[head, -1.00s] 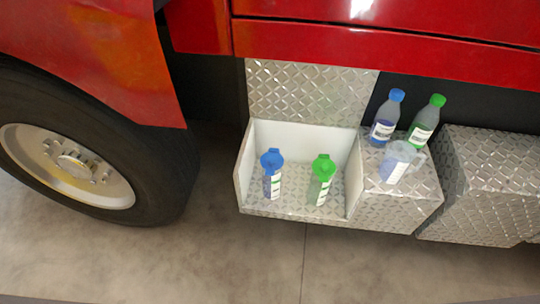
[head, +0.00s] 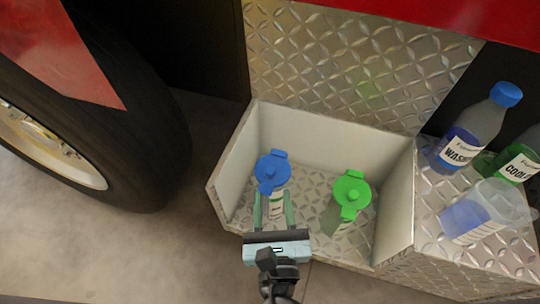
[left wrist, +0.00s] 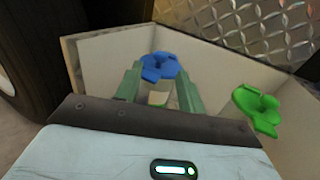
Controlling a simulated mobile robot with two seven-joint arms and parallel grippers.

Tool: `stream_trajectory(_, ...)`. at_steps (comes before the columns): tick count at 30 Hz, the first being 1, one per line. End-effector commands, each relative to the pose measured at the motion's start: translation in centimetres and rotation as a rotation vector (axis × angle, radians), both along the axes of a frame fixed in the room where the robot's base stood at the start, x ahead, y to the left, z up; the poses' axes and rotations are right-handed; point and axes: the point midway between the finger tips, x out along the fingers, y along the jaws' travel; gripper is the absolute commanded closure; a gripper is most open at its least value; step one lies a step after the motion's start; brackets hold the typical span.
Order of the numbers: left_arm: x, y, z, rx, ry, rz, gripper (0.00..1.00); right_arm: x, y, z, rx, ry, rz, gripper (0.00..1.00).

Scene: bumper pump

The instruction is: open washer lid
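The washer reservoir's blue lid (head: 272,168) is the left one of two lidded necks in the open-topped compartment, and it looks closed. It also shows in the left wrist view (left wrist: 159,66). My left gripper (head: 273,194) is in front of it with two green fingers apart, one on each side of the labelled neck (head: 277,208) below the lid. In the left wrist view the fingers (left wrist: 158,74) point at the lid, with a gap between them. I cannot tell whether they touch it. My right gripper is not in view.
A green lid (head: 350,190) stands to the right in the same compartment (head: 395,205). On the ledge at right are a blue-capped washer bottle (head: 478,128), a green-labelled coolant bottle (head: 514,160) and a clear jug (head: 482,212). A large tire (head: 140,130) is at left.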

Motion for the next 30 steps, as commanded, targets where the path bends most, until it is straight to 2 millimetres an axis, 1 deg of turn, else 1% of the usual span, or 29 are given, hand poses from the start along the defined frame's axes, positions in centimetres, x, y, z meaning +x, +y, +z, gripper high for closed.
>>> stream_trajectory(5,0.0,-0.1,0.2,0.005,-0.004,0.000,0.61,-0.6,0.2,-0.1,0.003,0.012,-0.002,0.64)
stream_trajectory(8,0.3,-0.1,0.1,0.004,-0.004,0.000,0.61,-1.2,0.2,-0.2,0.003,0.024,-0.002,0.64)
stream_trajectory(11,1.3,0.0,0.2,0.003,-0.005,0.001,0.61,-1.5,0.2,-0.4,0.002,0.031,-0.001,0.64)
stream_trajectory(21,6.1,0.4,0.0,0.003,-0.003,0.000,0.61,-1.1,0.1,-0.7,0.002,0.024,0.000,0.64)
stream_trajectory(25,7.3,0.5,0.0,0.003,-0.002,0.000,0.61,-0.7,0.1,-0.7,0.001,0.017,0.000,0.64)
stream_trajectory(30,7.8,0.6,0.0,0.003,-0.002,0.000,0.61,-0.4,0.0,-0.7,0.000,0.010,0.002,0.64)
